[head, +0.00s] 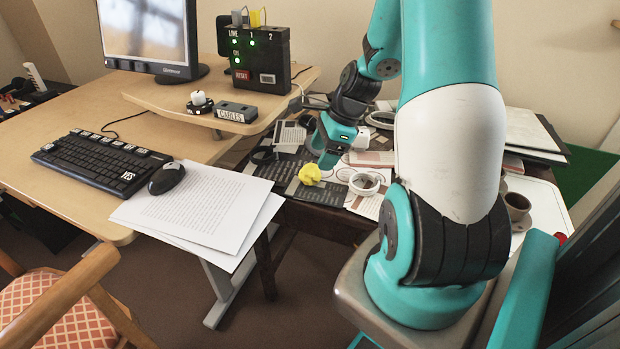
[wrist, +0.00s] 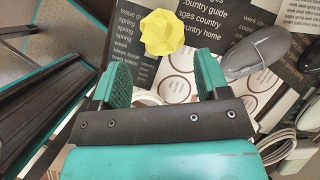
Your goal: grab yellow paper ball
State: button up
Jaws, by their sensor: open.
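The yellow paper ball (head: 310,174) is a small crumpled lump on the printed sheets of the dark side table. In the wrist view the yellow paper ball (wrist: 162,32) lies ahead of the fingertips, between their lines and apart from both. My gripper (wrist: 160,75) is open and empty, with its two green-padded fingers spread. In the head view my gripper (head: 328,160) hangs just above and behind the ball, pointing down; its fingers are partly hard to make out there.
A white tape roll (head: 364,184) lies right of the ball. A grey computer mouse (wrist: 252,51) is right of my gripper in the wrist view. White papers (head: 200,205) and a black mouse (head: 166,178) are on the desk at left. A brown cup (head: 517,206) stands at right.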

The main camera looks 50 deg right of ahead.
aim_at(312, 171)
jog(key=b+x, duration=0.1)
jog(key=x, duration=0.5)
jog(key=shift+w+f, duration=0.2)
jog(key=shift+f, duration=0.05)
jog(key=shift+c, duration=0.3)
jog(key=c, duration=0.6)
